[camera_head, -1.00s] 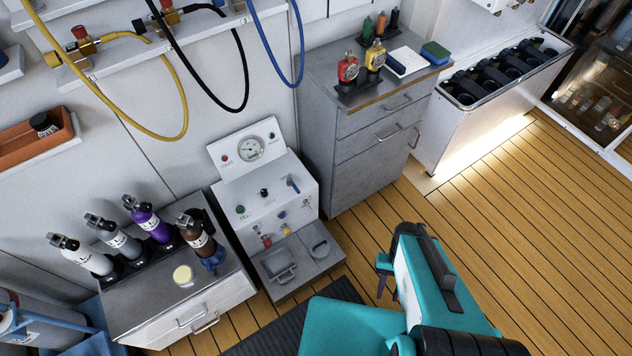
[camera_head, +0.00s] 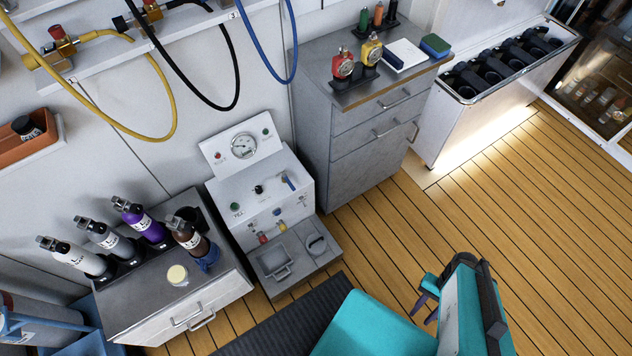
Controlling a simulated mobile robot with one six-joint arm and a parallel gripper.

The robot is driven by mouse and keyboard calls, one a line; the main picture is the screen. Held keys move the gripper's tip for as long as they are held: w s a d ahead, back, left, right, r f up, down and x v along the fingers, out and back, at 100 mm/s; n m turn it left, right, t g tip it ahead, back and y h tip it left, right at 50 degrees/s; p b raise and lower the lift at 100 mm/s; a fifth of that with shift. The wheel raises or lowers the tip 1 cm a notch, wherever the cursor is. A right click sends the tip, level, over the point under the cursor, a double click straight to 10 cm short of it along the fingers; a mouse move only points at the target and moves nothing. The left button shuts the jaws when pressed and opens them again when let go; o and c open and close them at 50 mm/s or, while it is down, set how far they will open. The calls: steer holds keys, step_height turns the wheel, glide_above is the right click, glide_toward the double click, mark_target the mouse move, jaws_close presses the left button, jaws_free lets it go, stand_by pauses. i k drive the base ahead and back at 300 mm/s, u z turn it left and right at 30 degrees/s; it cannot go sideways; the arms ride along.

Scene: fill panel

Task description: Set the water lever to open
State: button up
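The white fill panel (camera_head: 262,187) stands against the wall left of the grey cabinet, with a round gauge (camera_head: 243,146) on its upright back. A small blue lever (camera_head: 288,181) sits at the upper right of its sloped face and looks tilted up to the left. The labels are too small to read, so I cannot confirm which control is the water lever. My gripper (camera_head: 424,297) is at the lower right, over the wooden floor, well apart from the panel. Its fingers are small and partly hidden by my arm, and their opening is unclear. Nothing shows in it.
A low step (camera_head: 298,263) with a tray and a ring-shaped part juts out below the panel. A counter (camera_head: 140,300) with several bottles stands at left, and the grey cabinet (camera_head: 356,157) at right. Hoses hang above. The wooden floor (camera_head: 480,210) at right is clear.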

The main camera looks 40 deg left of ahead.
mark_target(283, 175)
steer(key=z, duration=0.2)
steer(key=k, duration=1.05)
steer(key=u, duration=1.8)
steer(key=i, duration=0.95)
steer(key=z, duration=0.15)
